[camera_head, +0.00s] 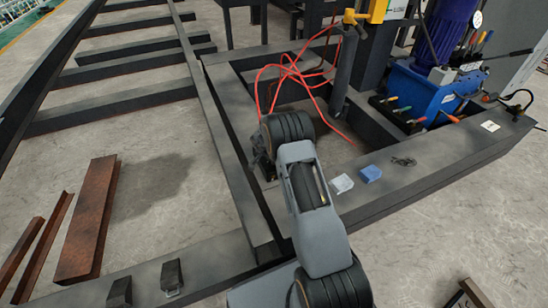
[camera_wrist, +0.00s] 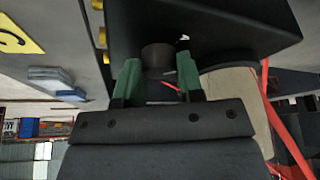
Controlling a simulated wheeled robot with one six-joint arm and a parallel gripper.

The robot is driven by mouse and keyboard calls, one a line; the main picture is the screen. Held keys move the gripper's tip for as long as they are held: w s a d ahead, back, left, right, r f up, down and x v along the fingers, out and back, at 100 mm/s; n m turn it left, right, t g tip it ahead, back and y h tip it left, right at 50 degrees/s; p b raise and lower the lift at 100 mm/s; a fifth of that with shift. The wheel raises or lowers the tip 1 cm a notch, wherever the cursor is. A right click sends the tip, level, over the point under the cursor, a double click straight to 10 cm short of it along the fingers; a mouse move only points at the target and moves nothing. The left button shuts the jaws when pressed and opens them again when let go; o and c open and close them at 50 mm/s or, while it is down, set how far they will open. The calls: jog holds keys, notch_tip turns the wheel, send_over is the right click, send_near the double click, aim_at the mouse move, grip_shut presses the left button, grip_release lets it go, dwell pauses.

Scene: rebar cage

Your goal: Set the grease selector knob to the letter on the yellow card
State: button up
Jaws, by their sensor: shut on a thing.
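In the wrist view, the green fingertips of my gripper (camera_wrist: 158,85) are shut on a round dark knob (camera_wrist: 157,58), one finger on each side. The knob sits on a dark panel (camera_wrist: 225,25), with a small white mark near it. A yellow card (camera_wrist: 20,38) shows at the upper left of the wrist view, cut off by the edge. It bears a black curved letter that looks like a C, partly out of frame. In the head view, my arm hides the knob and the fingertips, and I cannot make out the card.
Red hoses (camera_head: 290,78) hang close behind my wrist and also show in the wrist view (camera_wrist: 270,105). A blue hydraulic unit (camera_head: 425,92) stands at the right. Rusty steel (camera_head: 88,225) lies at left.

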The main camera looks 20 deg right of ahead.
jog(key=m+p, duration=0.1)
jog(key=p, duration=0.2)
jog(key=shift+r, duration=0.4)
jog(key=shift+f+m+g+p, duration=0.2)
jog(key=shift+m+g+p, duration=0.4)
jog(key=shift+p, duration=0.5)
jog(key=m, duration=0.3)
jog(key=shift+f+g+p, duration=0.25)
jog(key=shift+g+p, duration=0.1)
jog(key=shift+g, duration=0.05)
jog(key=shift+w+m+g+h, duration=0.1)
jog(key=shift+m+g+h, duration=0.2)
jog(key=shift+m, duration=0.5)
jog(key=o, duration=0.9)
jog(key=shift+r, duration=0.15)
